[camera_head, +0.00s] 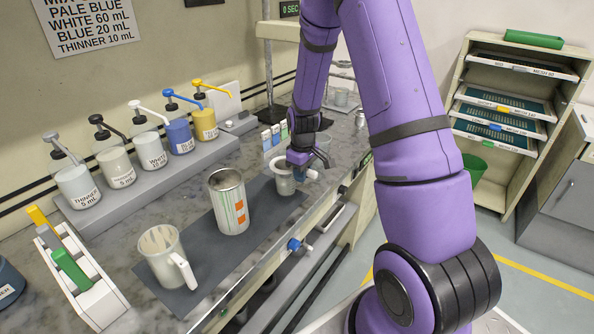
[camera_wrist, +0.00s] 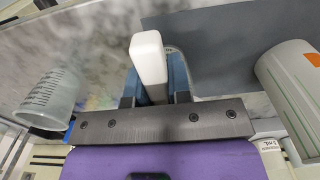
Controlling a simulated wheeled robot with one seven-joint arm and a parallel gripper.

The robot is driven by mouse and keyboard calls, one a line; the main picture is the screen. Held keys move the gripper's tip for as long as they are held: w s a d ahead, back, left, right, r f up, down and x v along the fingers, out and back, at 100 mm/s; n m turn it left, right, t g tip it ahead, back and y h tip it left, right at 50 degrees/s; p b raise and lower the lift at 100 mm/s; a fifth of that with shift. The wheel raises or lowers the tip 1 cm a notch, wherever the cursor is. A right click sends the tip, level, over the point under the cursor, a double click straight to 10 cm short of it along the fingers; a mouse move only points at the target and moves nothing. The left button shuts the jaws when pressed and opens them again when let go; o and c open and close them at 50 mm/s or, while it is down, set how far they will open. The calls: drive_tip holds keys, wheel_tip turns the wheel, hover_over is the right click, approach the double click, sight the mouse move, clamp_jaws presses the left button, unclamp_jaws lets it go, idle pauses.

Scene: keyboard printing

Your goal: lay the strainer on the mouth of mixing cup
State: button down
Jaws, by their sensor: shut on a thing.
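My gripper (camera_head: 300,160) is shut on a white handle (camera_wrist: 148,58), which shows between its blue fingers in the wrist view. I take this to be the strainer's handle. In the head view, the strainer's white rim (camera_head: 277,162) shows at the mouth of a small translucent grey cup (camera_head: 284,184), which I take for the mixing cup, on the dark mat's far end. The purple arm and gripper hide part of the rim. I cannot tell whether the strainer rests on the cup or hangs just above it.
An open can with orange marks (camera_head: 230,203) and a white jug (camera_head: 165,258) stand on the dark mat (camera_head: 212,258). Pump bottles (camera_head: 150,152) line the wall side. A clear graduated cup (camera_wrist: 50,98) is left in the wrist view.

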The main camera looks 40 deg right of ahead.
wheel_tip(320, 180, up, 10)
drive_tip(key=shift+r, duration=0.1)
idle(0.4)
